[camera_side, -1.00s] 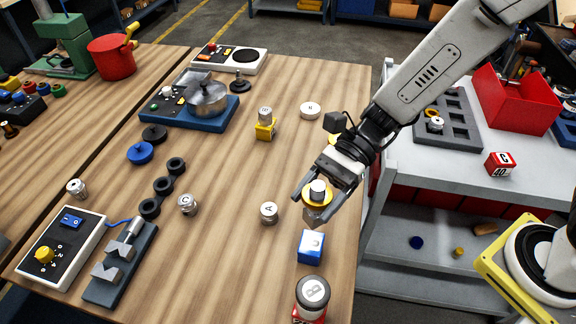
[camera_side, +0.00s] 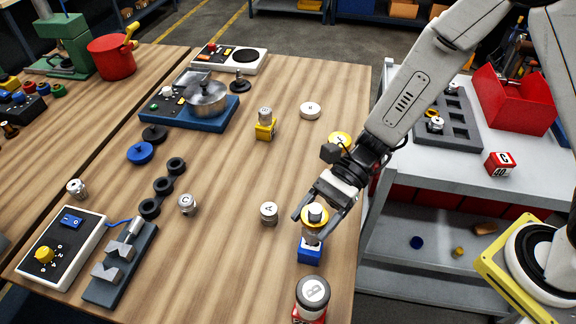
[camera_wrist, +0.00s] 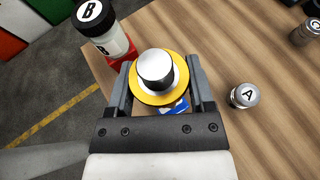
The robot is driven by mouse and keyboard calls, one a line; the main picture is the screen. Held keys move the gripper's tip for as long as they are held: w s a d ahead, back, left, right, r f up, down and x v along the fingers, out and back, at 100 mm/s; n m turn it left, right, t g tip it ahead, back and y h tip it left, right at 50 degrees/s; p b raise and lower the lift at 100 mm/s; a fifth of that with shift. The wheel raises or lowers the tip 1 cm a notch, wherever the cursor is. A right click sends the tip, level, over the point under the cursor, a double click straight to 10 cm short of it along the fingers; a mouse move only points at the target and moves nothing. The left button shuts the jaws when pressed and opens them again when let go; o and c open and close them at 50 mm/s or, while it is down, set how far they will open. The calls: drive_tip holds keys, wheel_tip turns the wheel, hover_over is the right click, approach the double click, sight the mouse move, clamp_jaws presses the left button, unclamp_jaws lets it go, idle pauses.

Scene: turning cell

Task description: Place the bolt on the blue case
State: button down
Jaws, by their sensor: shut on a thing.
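The bolt (camera_side: 316,213) has a silver cylindrical top, a yellow collar and a grey lower part. My gripper (camera_side: 313,230) is shut on it and holds it upright. In the wrist view the bolt (camera_wrist: 155,68) sits between the two fingers. The blue case (camera_side: 309,254) stands on the table directly below the bolt, and its top is mostly hidden by the bolt. Part of the case (camera_wrist: 180,104) shows under the collar in the wrist view. I cannot tell whether the bolt touches the case.
A jar marked B (camera_side: 312,291) on a red base stands close in front of the case. A silver piece marked A (camera_side: 269,212) stands to the left. The table's right edge is near. A grey cart (camera_side: 440,155) stands beyond it. The wood between is clear.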

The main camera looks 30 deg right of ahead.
drive_tip(key=shift+f, duration=0.8)
drive_tip(key=shift+f, duration=0.15)
unclamp_jaws()
drive_tip(key=v, duration=1.2)
idle(0.5)
